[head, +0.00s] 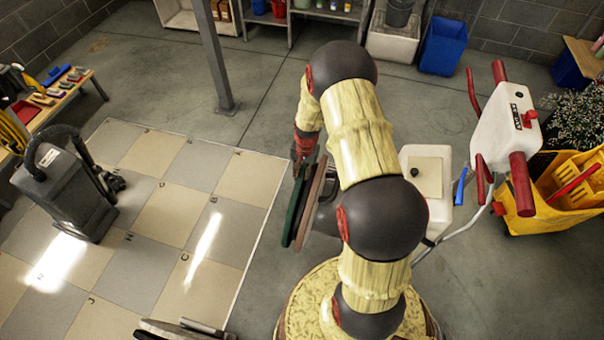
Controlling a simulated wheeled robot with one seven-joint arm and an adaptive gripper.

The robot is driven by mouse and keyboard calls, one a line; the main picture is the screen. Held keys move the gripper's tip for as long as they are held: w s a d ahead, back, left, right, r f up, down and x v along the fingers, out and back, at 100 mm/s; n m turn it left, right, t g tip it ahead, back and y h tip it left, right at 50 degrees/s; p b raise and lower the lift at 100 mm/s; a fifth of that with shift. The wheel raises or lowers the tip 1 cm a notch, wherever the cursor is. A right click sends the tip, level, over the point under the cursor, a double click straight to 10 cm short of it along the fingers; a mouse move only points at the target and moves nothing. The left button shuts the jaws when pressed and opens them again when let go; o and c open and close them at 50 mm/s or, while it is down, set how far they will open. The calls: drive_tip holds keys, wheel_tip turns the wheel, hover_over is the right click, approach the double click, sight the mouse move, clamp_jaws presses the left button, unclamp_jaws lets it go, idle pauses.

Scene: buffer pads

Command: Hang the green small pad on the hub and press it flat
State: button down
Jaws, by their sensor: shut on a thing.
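A green pad (293,207) stands on edge, seen nearly edge-on, left of my arm. My gripper (304,160) is at its upper end and shut on it; the fingertips are small and partly hidden. A brown disc (311,203) stands upright just right of the pad, close and roughly parallel to it. I cannot tell whether the two touch. The disc seems to be on the floor machine with the white tank (427,170), tipped so the disc faces left. The hub itself is hidden behind the pad and my arm.
The machine's handle head (505,135) rises at right, beside a yellow mop bucket (570,195). A dark vacuum (65,190) stands on the checkered floor at left. A grey post (212,60) stands behind. The middle-left floor is clear.

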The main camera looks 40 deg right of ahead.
drive_tip(key=shift+f, duration=0.3)
idle(0.5)
drive_tip(key=c, duration=1.6)
unclamp_jaws()
drive_tip(key=r, duration=1.2)
drive_tip(key=shift+s+d, duration=0.25)
drive_tip(key=shift+s, duration=0.1)
